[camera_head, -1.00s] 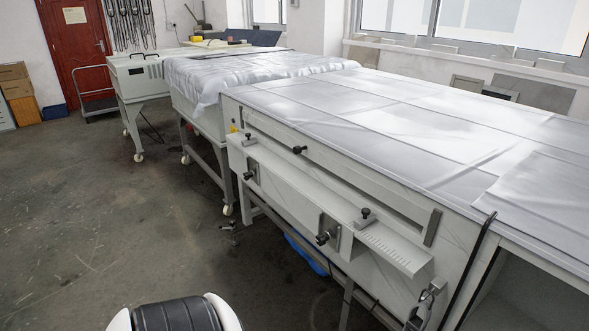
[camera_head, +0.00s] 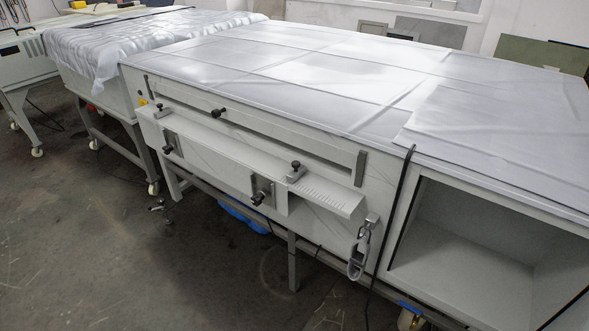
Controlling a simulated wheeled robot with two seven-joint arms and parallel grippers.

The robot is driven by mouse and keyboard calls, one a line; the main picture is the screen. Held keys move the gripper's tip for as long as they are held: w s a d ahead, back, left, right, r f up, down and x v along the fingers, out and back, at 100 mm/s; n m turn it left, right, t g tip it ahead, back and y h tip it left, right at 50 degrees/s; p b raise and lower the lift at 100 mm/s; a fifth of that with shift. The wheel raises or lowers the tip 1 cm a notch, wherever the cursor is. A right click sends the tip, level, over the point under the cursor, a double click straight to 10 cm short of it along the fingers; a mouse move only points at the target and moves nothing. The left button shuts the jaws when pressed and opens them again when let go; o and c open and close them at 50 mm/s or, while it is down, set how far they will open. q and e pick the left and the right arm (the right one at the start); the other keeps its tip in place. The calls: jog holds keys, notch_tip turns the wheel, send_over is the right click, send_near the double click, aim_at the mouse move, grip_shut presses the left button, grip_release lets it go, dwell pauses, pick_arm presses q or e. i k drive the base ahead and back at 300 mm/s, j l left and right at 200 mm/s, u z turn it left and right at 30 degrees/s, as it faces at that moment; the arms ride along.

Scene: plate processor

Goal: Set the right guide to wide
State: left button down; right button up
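The plate processor (camera_head: 310,225) is a pale machine with a long feed shelf (camera_head: 235,150) on its front. A right guide (camera_head: 296,172), a small grey block with a black knob, stands on the shelf left of a row of scale marks (camera_head: 328,195). A left guide (camera_head: 160,109) with a similar knob sits near the shelf's far left end. The exact mark at the right guide is too small to read. Neither of my grippers is in view.
Black knobs on brackets (camera_head: 262,192) are below the shelf, and another knob (camera_head: 218,112) is at the slot above. A grey clip-like handle (camera_head: 357,258) and a black cable (camera_head: 402,200) hang at the right. An open compartment (camera_head: 470,245) is beyond.

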aim_at(299, 171)
jog(key=i, duration=1.1)
